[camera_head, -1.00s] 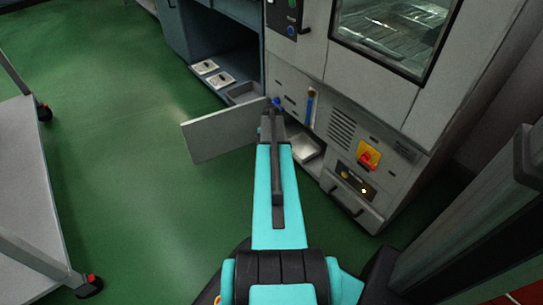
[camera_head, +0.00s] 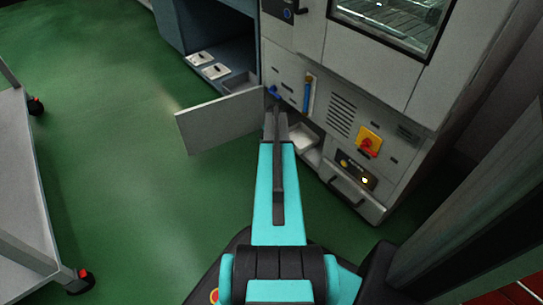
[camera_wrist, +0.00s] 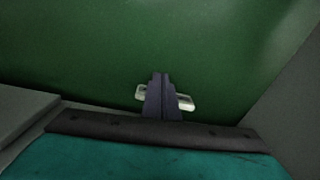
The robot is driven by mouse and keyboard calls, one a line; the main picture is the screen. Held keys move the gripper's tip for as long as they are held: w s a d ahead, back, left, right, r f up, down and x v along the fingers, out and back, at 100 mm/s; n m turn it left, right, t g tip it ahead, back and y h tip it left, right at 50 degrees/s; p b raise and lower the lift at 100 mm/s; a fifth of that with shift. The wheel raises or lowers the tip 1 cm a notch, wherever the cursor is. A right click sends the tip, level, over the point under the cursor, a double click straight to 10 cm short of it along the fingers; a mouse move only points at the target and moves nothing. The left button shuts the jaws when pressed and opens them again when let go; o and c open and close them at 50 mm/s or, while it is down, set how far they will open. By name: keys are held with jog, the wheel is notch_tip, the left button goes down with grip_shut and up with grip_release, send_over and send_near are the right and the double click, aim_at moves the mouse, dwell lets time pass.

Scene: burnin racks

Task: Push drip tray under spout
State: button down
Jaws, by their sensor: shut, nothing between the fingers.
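A pale shallow tray, seemingly the drip tray (camera_head: 303,138), sits in a low opening of the grey cabinet in the head view, just right of my arm's end. My arm partly covers the opening. A blue valve-like part (camera_head: 273,92) is on the cabinet just above my arm's end; I cannot make out a spout for certain. My gripper's fingers are together and empty in the wrist view (camera_wrist: 160,80), above green floor. A pale bar (camera_wrist: 180,102) shows behind them; I cannot tell what it is or whether they touch it. The fingertips are hidden in the head view.
An open grey door panel (camera_head: 220,122) stands out to the left of my arm. The cabinet (camera_head: 290,75) carries a red-yellow switch (camera_head: 369,142) and a lower handle (camera_head: 347,193). A wheeled cart (camera_head: 25,190) is at left. Green floor between is clear.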

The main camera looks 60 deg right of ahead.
jog(key=shift+d, duration=0.15)
jog(key=shift+s+d+p, duration=0.3)
jog(key=shift+d+p, duration=0.3)
jog(key=shift+d, duration=0.3)
jog(key=shift+s+d+p, duration=0.25)
jog(key=shift+d+p, duration=0.35)
jog(key=shift+d, duration=0.3)
jog(key=shift+a, duration=0.15)
jog(key=shift+w+a+r, duration=0.1)
jog(key=shift+w+a, duration=0.05)
jog(key=shift+a, duration=0.35)
notch_tip(320, 180, up, 10)
jog(key=a+p, duration=0.2)
jog(key=p, duration=0.2)
jog(key=shift+w+a+p, duration=0.3)
jog(key=shift+w+p, duration=0.05)
jog(key=shift+p, duration=0.05)
